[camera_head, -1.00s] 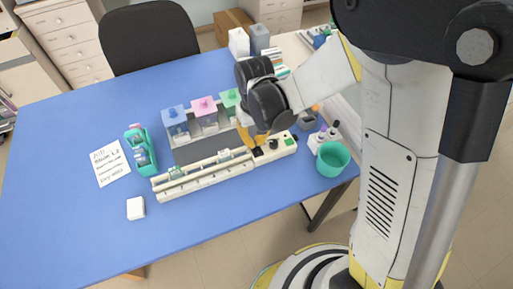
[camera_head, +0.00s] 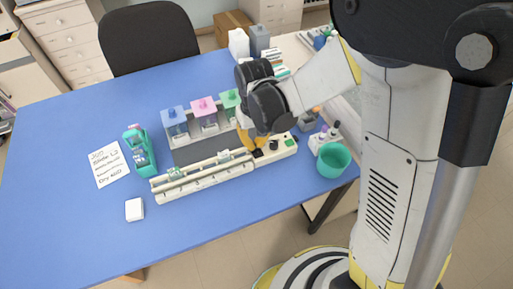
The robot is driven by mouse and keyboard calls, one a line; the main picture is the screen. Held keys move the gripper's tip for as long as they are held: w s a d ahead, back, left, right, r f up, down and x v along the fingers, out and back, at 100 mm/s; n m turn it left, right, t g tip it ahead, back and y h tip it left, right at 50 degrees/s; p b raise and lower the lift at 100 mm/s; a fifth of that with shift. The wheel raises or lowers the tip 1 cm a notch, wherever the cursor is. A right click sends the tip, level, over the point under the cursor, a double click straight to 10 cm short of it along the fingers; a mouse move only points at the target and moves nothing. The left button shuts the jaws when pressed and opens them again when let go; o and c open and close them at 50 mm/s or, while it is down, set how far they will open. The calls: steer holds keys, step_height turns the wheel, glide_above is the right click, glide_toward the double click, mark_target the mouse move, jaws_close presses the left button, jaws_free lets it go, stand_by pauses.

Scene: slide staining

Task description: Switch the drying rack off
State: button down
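The drying rack (camera_head: 206,179) is a long cream unit on the blue table, with a slide standing near its left part and another farther right. Its control end (camera_head: 287,147) at the right carries a dark knob, a green button and a dark switch (camera_head: 258,153). My gripper (camera_head: 254,149) points down at this end, its yellow fingertips at or just above the dark switch. The fingers look close together, but the black gripper body and the view angle hide whether they are shut. I cannot tell the switch's position or whether the fingers touch it.
Staining jars with blue (camera_head: 173,112), pink (camera_head: 203,104) and green lids stand behind the rack. A teal slide holder (camera_head: 148,166) and a handwritten note (camera_head: 109,164) lie left. A white block (camera_head: 135,209) lies in front. A teal cup (camera_head: 333,160) stands right near the table edge.

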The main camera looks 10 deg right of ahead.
steer(key=shift+r+p, duration=2.1)
steer(key=shift+r, duration=1.25)
steer(key=shift+d+r, duration=0.25)
steer(key=shift+r, duration=0.05)
steer(key=s+d+r+m+t+b, duration=0.3)
steer(key=s+d+r+t+b, duration=0.4)
steer(key=s+d, duration=0.4)
steer(key=shift+d+r+b, duration=0.45)
steer(key=shift+d+r, duration=0.25)
steer(key=shift+d, duration=0.3)
steer(key=shift+w, duration=0.1)
